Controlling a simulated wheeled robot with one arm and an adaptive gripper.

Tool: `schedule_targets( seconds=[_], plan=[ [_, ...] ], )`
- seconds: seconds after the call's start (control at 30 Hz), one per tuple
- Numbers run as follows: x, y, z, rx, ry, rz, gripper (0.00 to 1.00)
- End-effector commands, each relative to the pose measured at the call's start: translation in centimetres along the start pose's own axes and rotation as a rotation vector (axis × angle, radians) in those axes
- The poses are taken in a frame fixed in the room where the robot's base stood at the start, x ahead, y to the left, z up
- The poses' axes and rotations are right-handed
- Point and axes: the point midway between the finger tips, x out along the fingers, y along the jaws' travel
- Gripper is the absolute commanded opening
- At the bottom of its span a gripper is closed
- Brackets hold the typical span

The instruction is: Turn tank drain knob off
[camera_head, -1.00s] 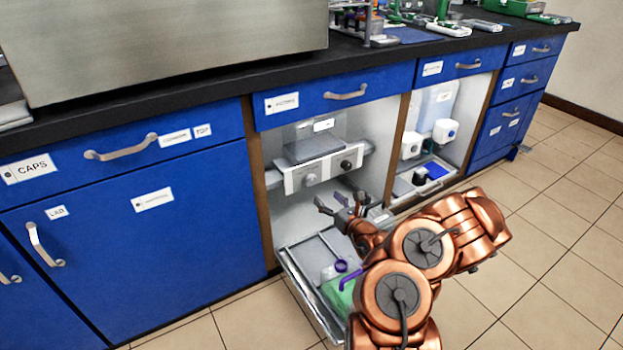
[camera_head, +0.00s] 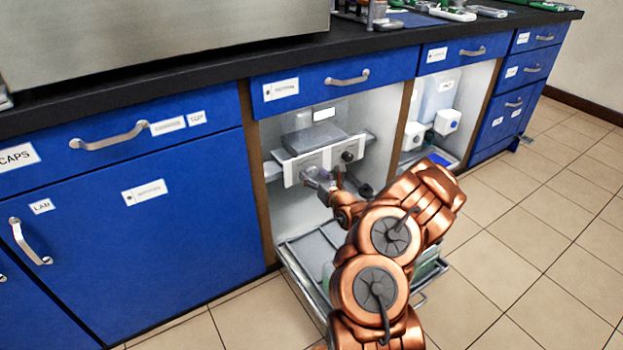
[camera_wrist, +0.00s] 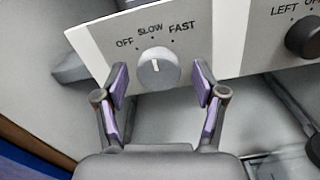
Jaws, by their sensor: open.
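A white control panel (camera_wrist: 225,30) carries a light grey knob (camera_wrist: 158,70) under the words OFF, SLOW and FAST. The knob has a short white mark, but I cannot tell exactly which word it points to. A dark knob (camera_wrist: 303,36) sits to its right, under LEFT and a partly cut-off word. My gripper (camera_wrist: 161,82) is open, its purple-padded fingers on either side of the grey knob, with gaps showing. In the head view my gripper (camera_head: 322,182) is at the panel (camera_head: 310,165), hiding the grey knob; the dark knob (camera_head: 347,156) shows to its right.
The panel is on a shelf in an open cabinet bay, with a clear box (camera_head: 318,138) above it. A pulled-out tray (camera_head: 300,262) lies below my arm. A wooden divider (camera_head: 398,130) stands right of the bay. Open tiled floor (camera_head: 530,220) lies to the right.

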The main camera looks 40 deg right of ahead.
Motion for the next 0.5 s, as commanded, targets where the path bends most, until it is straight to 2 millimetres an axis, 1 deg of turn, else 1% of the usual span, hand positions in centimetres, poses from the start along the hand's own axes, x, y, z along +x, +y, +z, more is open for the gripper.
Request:
schedule_targets(
  seconds=[0.3, 0.5],
  plan=[
    [0.27, 0.16, 0.03, 0.001, 0.0, 0.002, 0.69],
    [0.27, 0.2, 0.01, 0.001, 0.0, 0.002, 0.48]
  ],
)
